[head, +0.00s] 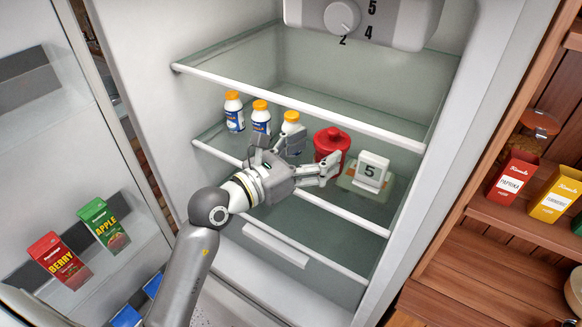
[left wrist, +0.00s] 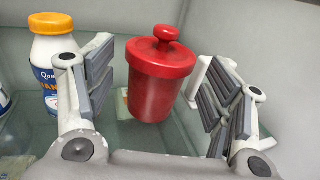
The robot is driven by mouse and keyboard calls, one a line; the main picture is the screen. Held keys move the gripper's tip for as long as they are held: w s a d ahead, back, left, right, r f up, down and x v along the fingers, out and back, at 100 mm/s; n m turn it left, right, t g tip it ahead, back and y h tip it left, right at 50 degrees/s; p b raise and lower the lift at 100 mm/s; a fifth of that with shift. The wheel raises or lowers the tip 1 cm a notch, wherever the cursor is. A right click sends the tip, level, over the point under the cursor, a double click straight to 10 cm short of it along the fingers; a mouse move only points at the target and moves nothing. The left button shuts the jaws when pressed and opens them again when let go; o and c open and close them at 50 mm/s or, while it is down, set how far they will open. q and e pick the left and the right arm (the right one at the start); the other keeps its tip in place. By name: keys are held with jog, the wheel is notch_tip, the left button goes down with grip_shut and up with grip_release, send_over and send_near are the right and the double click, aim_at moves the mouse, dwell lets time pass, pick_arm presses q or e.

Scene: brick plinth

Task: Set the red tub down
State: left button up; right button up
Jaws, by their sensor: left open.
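The red tub (head: 331,142), with a knobbed red lid, is upright at the middle glass shelf (head: 226,150) of the open fridge. In the left wrist view the tub (left wrist: 160,80) is between the spread fingers of my left gripper (left wrist: 160,95), with gaps on both sides. In the head view my left gripper (head: 312,157) is open in front of the tub. The tub's base is partly hidden in the head view. My right gripper is not in view.
Three white bottles with orange caps (head: 233,111) stand left of the tub; one (left wrist: 51,60) is close beside the left finger. The shelf above has a white front rail (head: 300,106). The open fridge door holds cartons (head: 103,226). A wooden cupboard (head: 480,260) stands at right.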

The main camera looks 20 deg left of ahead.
pick_arm(q)
jog(key=b+v, duration=0.1)
jog(key=v, duration=0.6)
jog(key=shift+b, duration=0.4)
jog(key=shift+d+r, duration=0.1)
jog(key=shift+r, duration=0.05)
